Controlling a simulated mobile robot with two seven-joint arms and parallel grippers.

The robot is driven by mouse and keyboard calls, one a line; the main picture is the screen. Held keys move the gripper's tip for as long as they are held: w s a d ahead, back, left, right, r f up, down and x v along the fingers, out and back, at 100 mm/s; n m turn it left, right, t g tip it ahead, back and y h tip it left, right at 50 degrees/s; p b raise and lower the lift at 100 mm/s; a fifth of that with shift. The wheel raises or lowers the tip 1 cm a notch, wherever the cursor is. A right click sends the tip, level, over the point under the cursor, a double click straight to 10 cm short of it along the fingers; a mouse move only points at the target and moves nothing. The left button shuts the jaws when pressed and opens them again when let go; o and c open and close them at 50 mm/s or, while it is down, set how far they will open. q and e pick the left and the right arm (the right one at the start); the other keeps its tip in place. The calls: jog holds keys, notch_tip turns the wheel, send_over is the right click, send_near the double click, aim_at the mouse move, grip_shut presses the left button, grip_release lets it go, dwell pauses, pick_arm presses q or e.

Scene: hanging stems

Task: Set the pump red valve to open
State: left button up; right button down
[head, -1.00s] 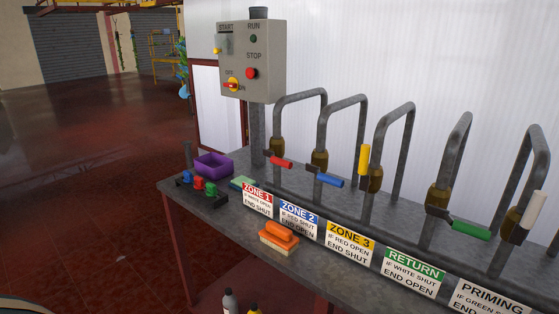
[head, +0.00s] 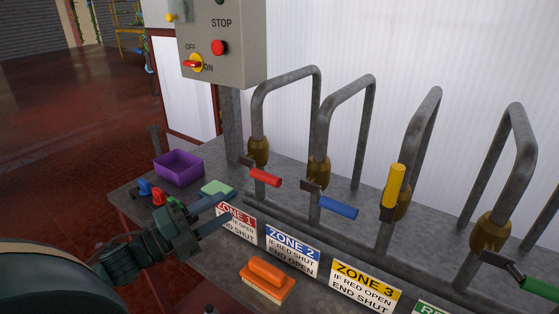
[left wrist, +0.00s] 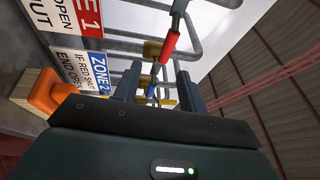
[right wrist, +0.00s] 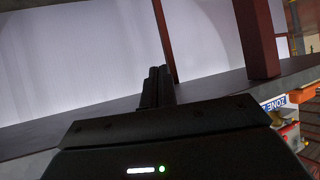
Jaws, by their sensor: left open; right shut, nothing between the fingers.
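The red valve handle (head: 265,177) sits on the leftmost pipe above the ZONE 1 sign (head: 236,222). It points sideways across its pipe, to the right and slightly down. It also shows beyond the fingers in the left wrist view (left wrist: 170,44). My left gripper (head: 237,204) is open and empty, a little left of and below the red handle, with its fingers pointing towards it and apart from it. It fills the lower part of the left wrist view (left wrist: 157,88). My right gripper (right wrist: 158,85) is shut and empty in the right wrist view, away from the handles.
Blue (head: 338,207), yellow (head: 394,186) and green (head: 540,288) handles sit on pipes to the right; the yellow one stands upright. An orange brush (head: 266,279), a purple bin (head: 179,167) and a green pad (head: 216,187) lie on the bench. A control box (head: 222,45) stands behind.

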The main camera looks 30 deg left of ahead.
aim_at(261, 180)
pick_arm(q)
jog(key=shift+m+h, duration=0.5)
jog(key=shift+m, duration=0.2)
jog(key=x, duration=0.4)
jog(key=p+x, duration=0.1)
jog(key=x, duration=0.3)
jog(key=r+x, duration=0.1)
jog(key=x, duration=0.3)
jog(key=shift+w+a+r+p, duration=0.15)
jog(key=shift+w+a+p, duration=0.1)
jog(key=shift+p, duration=0.15)
jog(key=shift+x, duration=0.8)
jog(key=shift+c, duration=0.2)
grip_shut()
